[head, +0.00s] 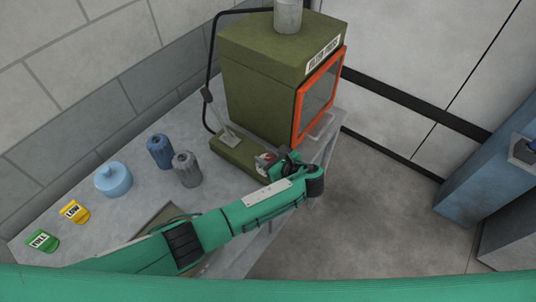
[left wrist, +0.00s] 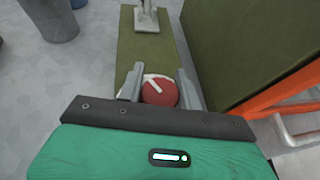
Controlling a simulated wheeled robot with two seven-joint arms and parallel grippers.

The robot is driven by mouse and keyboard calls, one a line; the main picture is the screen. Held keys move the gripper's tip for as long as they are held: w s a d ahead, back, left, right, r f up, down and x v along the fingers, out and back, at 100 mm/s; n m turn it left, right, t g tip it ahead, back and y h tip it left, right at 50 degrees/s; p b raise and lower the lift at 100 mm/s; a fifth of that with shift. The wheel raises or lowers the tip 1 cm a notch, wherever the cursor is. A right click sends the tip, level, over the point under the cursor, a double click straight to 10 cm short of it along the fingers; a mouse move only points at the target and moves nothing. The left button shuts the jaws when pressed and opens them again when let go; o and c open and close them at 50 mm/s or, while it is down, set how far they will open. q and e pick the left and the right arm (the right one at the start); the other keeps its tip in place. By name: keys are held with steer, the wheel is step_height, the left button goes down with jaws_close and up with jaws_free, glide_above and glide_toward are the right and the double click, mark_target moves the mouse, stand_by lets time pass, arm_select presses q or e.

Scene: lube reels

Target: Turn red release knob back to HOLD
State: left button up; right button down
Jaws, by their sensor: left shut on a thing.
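The red release knob (left wrist: 160,91) sits on the green base of the filter press, with a white pointer mark slanting across its top. It also shows in the head view (head: 262,166), partly hidden by my gripper. My left gripper (left wrist: 159,88) is shut on the knob, one grey finger on each side of it. In the head view my left gripper (head: 275,164) reaches to the front end of the green base. A white plate lies under the knob; I cannot read any lettering on it. My right gripper is not in view.
The olive press (head: 262,80) with an orange-framed door (head: 320,95) stands right beside the knob. A lever (head: 222,120) rises behind it on the base. Filter cartridges (head: 186,169), a light blue pot (head: 113,180) and yellow and green labelled pieces (head: 74,211) stand left on the bench.

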arm_select(q)
steer(key=shift+a+n+g+y, duration=0.1)
steer(key=shift+n+g+y, duration=0.8)
steer(key=shift+n, duration=0.2)
steer(key=shift+s, duration=0.1)
steer(key=o, duration=1)
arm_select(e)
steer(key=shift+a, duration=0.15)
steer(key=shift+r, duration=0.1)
